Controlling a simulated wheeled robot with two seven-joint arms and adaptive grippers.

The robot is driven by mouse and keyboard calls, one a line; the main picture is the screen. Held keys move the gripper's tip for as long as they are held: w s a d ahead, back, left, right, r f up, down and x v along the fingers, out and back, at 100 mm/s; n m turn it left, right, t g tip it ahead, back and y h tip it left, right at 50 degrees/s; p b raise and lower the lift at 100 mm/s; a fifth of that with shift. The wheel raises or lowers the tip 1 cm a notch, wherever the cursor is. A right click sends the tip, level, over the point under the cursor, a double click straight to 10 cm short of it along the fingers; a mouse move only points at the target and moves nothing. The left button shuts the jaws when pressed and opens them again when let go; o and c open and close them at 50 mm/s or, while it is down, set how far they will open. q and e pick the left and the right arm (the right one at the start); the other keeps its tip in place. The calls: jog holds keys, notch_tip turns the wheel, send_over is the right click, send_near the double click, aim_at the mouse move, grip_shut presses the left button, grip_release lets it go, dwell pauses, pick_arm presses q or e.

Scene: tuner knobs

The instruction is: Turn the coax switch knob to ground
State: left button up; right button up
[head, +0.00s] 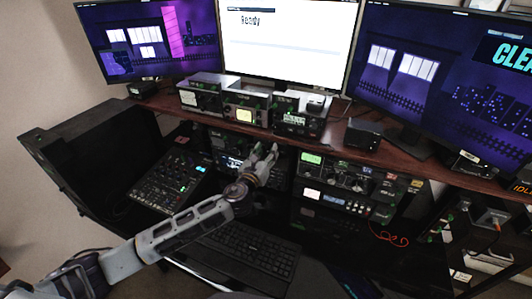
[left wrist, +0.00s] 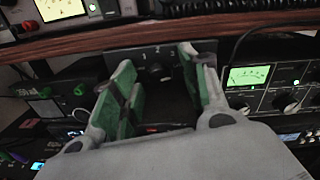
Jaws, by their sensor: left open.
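A dark box with small white marks, which looks like the coax switch (left wrist: 148,57), sits under the shelf edge in the left wrist view. Its knob (left wrist: 160,72) is dark and shows between my fingers; I cannot tell which position it points to. My left gripper (left wrist: 157,64) is open, with green-padded fingers on either side of the knob in the picture. I see no contact with the knob. In the head view my left gripper (head: 268,153) reaches up to the equipment below the shelf and hides part of it. My right gripper is not in view.
A wooden shelf (head: 400,163) runs just above the gripper and carries several small radios and meters. A radio with a green display (left wrist: 249,76) stands close on the right. A mixer (head: 172,180) and a keyboard (head: 250,250) lie below, near my left arm.

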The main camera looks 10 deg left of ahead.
pick_arm(q)
jog(key=shift+c, duration=0.4)
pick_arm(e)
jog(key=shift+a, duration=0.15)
pick_arm(q)
jog(key=shift+c, duration=1.2)
grip_shut()
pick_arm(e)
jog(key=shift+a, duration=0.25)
